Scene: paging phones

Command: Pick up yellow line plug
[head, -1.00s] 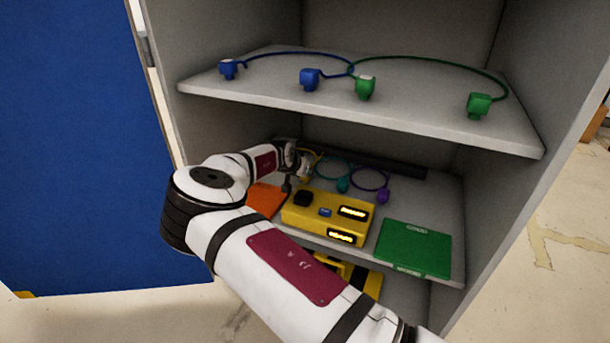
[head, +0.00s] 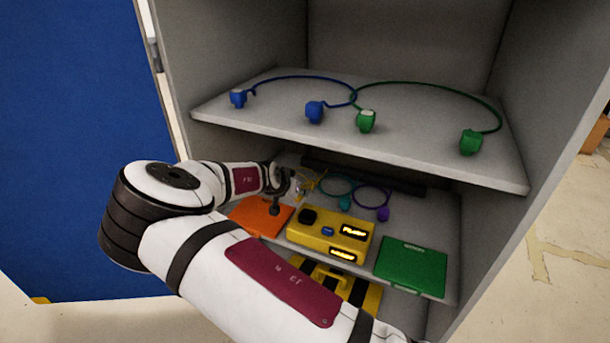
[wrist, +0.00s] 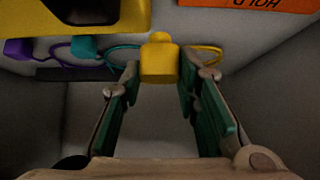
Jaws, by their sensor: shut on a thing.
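The yellow line plug (wrist: 159,62) sits between my two fingertips in the wrist view, with its yellow cord (wrist: 208,55) looping off to the right. My gripper (wrist: 160,80) is shut on the plug from both sides. In the head view my gripper (head: 294,186) is inside the cabinet at the back left of the middle shelf, above and behind the orange pad. The plug is mostly hidden there by the gripper. I cannot tell how far the plug is from the shelf.
The yellow phone box (head: 328,241), orange pad (head: 257,217) and green pad (head: 411,266) lie on the middle shelf. Teal plug (head: 344,202) and purple plug (head: 383,214) lie near the back. The upper shelf (head: 400,150), with blue and green plugs, is overhead.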

